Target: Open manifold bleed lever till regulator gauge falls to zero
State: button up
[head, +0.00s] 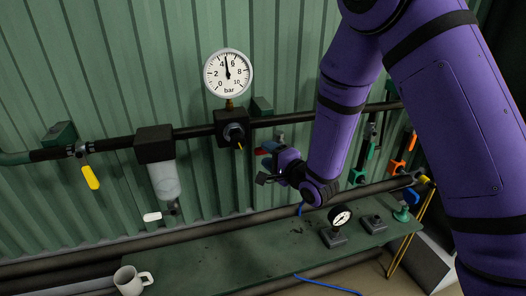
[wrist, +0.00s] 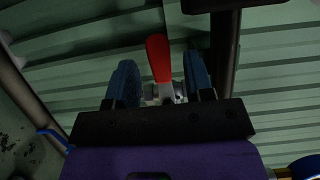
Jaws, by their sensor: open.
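The red lever (wrist: 158,58) stands between the two blue fingers of my gripper (wrist: 160,72) in the wrist view. It is on a small metallic valve body (wrist: 165,93). The fingers are apart, with a visible gap on each side of the lever. In the head view my gripper (head: 270,149) is below the dark pipe, right of the regulator (head: 233,128), and largely hides the lever. The round white regulator gauge (head: 228,74), marked in bar, has its needle pointing nearly straight up, about 5.
A yellow lever (head: 90,177) hangs on the pipe at left, and a white lever (head: 152,217) sits below the clear filter bowl (head: 164,180). Orange and teal fittings (head: 397,167) hang at right.

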jog(key=shift+x, duration=1.5)
grip_shut()
jog(key=shift+f, duration=0.1)
jog(key=shift+w+d+f+n+g+h, duration=0.1)
jog(key=shift+d+f+n+g+h, duration=0.25)
jog(key=shift+f+n+h, duration=0.7)
jog(key=shift+w+d+f+n+g+h, duration=0.15)
jog(key=shift+d+f+n+h, duration=0.3)
jog(key=shift+n, duration=1.25)
jog(key=shift+w+d+f+n+g+h, duration=0.1)
jog(key=shift+d+f+n+g+h, duration=0.25)
jog(key=shift+f+n+h, duration=0.7)
jog(key=shift+r+n+y, duration=0.2)
jog(key=shift+n+y, duration=0.2)
jog(key=shift+y, duration=0.05)
